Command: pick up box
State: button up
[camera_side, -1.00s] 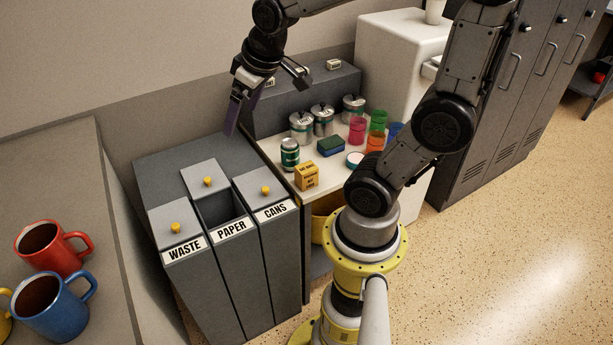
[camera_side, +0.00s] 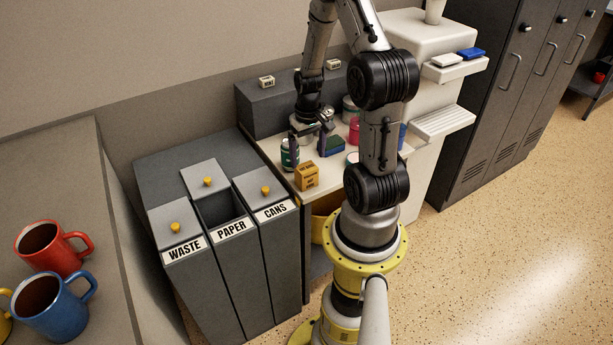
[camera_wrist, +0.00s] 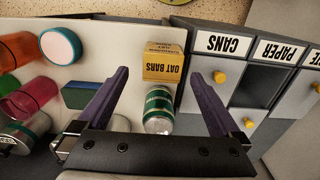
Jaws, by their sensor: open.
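The box is a small yellow carton (camera_side: 306,177) near the front left corner of the pale counter, standing in front of a green can (camera_side: 287,157). In the wrist view the box (camera_wrist: 163,68) reads OAT BARS and lies beyond the can (camera_wrist: 158,108). My gripper (camera_side: 309,148) is open and points down over the counter, behind the box. In the wrist view my gripper's fingers (camera_wrist: 158,76) are spread apart, with the can and the box showing between them. Nothing appears held.
A blue and green sponge (camera_side: 331,146) lies right of the can. Coloured cups and lidded tins stand behind and to the right. Bins marked WASTE, PAPER and CANS (camera_side: 270,214) adjoin the counter's left; the PAPER bin is open. Mugs (camera_side: 52,306) stand far left.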

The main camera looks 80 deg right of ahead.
aim_at(307, 167)
jog(key=f, duration=0.8)
jog(key=shift+w+a+f, duration=0.1)
jog(key=shift+w+f, duration=0.1)
jog(key=c, duration=1.3)
jog(key=shift+r, duration=0.1)
jog(key=shift+r, duration=0.6)
jog(key=s+a+r, duration=0.2)
jog(key=a+r, duration=0.1)
jog(key=r, duration=0.1)
jog(key=s+a+r, duration=0.3)
jog(key=a, duration=0.1)
jog(key=s+a+r, duration=0.3)
jog(key=a+r, duration=0.1)
jog(key=shift+a+r, duration=0.25)
jog(key=shift+r, duration=0.05)
